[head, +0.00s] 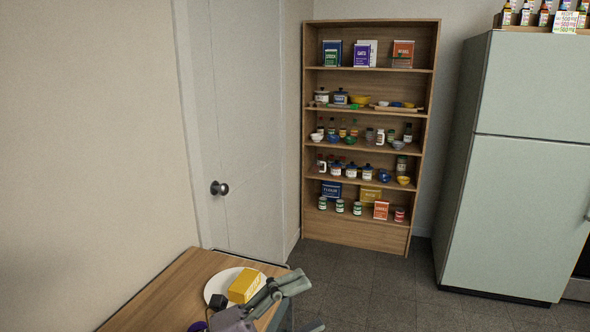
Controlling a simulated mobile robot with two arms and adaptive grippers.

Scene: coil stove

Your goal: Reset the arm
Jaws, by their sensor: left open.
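My left gripper (276,294) is at the bottom of the head view, over the right edge of a small wooden table (165,295). It is open. It shows right beside a yellow block (246,285) that lies on a white round plate (214,287). I cannot tell whether the gripper touches the block or only overlaps it in the picture. A small dark object (217,301) sits at the plate's near edge. My right gripper is not in view.
A wooden shelf (355,234) with boxes, jars and bowls stands against the back wall. A pale green fridge (520,215) is at the right, with bottles on top. A white door (245,130) is behind the table. The dark floor (375,285) between is clear.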

